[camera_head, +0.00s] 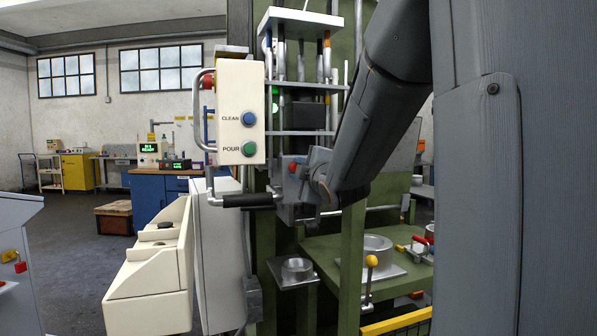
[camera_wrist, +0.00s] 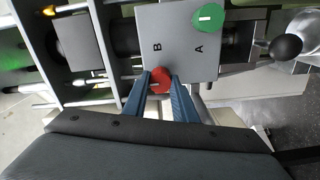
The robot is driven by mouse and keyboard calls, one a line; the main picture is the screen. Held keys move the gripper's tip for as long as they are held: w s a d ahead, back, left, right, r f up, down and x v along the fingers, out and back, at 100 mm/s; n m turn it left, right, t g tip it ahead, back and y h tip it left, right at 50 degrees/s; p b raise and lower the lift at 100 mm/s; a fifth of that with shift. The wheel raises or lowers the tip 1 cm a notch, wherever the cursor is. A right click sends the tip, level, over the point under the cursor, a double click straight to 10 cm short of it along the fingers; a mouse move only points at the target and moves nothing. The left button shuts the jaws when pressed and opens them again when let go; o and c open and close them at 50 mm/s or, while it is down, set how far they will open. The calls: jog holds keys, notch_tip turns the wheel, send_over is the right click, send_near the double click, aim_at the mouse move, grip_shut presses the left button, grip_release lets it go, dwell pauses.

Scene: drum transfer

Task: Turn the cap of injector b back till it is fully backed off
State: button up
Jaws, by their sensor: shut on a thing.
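A grey block (camera_wrist: 180,60) with the letters A and B fills the upper middle of the wrist view. The red cap (camera_wrist: 160,77) sits at the block's lower edge, on the side of the letter B. The green cap (camera_wrist: 207,18), with a white line on it, sits at the upper right, nearer the letter A. My gripper (camera_wrist: 160,86) has its two blue fingers on either side of the red cap, shut on it. The fingers hide part of the cap, and how far it is turned cannot be told. In the head view my arm hides much of this area.
A black ball knob (camera_wrist: 286,47) on a metal lever is right of the block. In the head view a cream panel (camera_head: 240,112) with CLEAN and POUR buttons and a black-gripped handle (camera_head: 248,201) are close left of my wrist. Green frame posts stand around it.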

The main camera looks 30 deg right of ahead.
jog(key=o, duration=1)
jog(key=shift+o, duration=0.2)
jog(key=s+a, duration=0.1)
jog(key=s, duration=0.6)
jog(key=shift+s+a+b, duration=0.15)
jog(key=shift+s+b, duration=0.2)
